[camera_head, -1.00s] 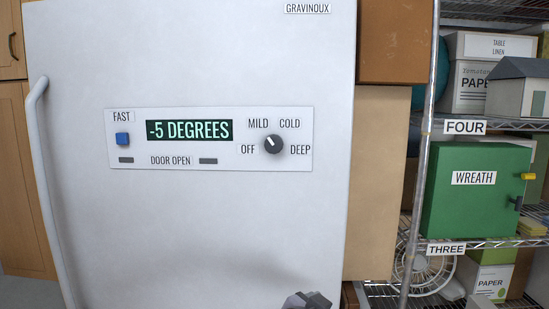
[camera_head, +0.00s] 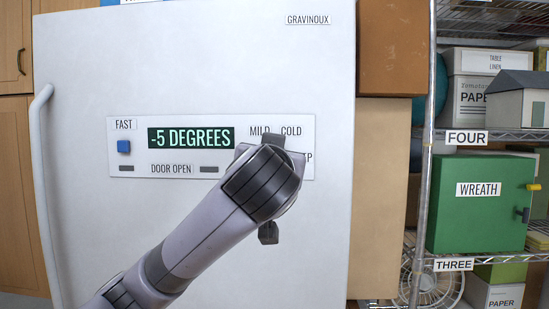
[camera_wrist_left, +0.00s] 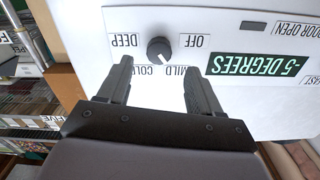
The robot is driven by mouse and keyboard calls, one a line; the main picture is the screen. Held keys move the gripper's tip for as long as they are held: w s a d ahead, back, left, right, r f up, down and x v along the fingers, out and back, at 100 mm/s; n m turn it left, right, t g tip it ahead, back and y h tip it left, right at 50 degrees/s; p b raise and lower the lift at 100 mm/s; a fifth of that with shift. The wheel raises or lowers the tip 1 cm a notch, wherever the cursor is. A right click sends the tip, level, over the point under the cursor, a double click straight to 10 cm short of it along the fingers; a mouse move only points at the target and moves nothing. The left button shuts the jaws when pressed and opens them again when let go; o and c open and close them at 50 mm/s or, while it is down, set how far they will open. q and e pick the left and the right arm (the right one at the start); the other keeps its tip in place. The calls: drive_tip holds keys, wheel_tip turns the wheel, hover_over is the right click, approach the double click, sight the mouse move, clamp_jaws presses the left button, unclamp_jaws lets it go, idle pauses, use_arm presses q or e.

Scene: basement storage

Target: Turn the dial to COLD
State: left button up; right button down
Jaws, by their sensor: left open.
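The dial (camera_wrist_left: 160,50) is a small dark round knob on the white control panel (camera_head: 130,168) of a white freezer (camera_head: 190,70). Labels OFF, MILD, COLD and DEEP surround it. In the left wrist view these appear upside down, and the dial's pointer is hard to make out. My left gripper (camera_wrist_left: 160,68) is open, with one finger on each side below the dial and nothing between them. In the head view my left gripper (camera_head: 269,185) and wrist cover the dial and part of the labels. The display reads -5 DEGREES. My right gripper is not in view.
A blue FAST button (camera_head: 124,146) is at the panel's left. A long door handle (camera_head: 45,190) runs down the freezer's left edge. Cardboard boxes (camera_head: 390,190) and a wire shelf with a green WREATH box (camera_head: 480,220) stand to the right.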

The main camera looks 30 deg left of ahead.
use_arm(q)
drive_tip(key=x, duration=0.6)
drive_tip(key=shift+w+p, duration=0.2)
drive_tip(key=shift+p, duration=0.25)
drive_tip(key=c, duration=1)
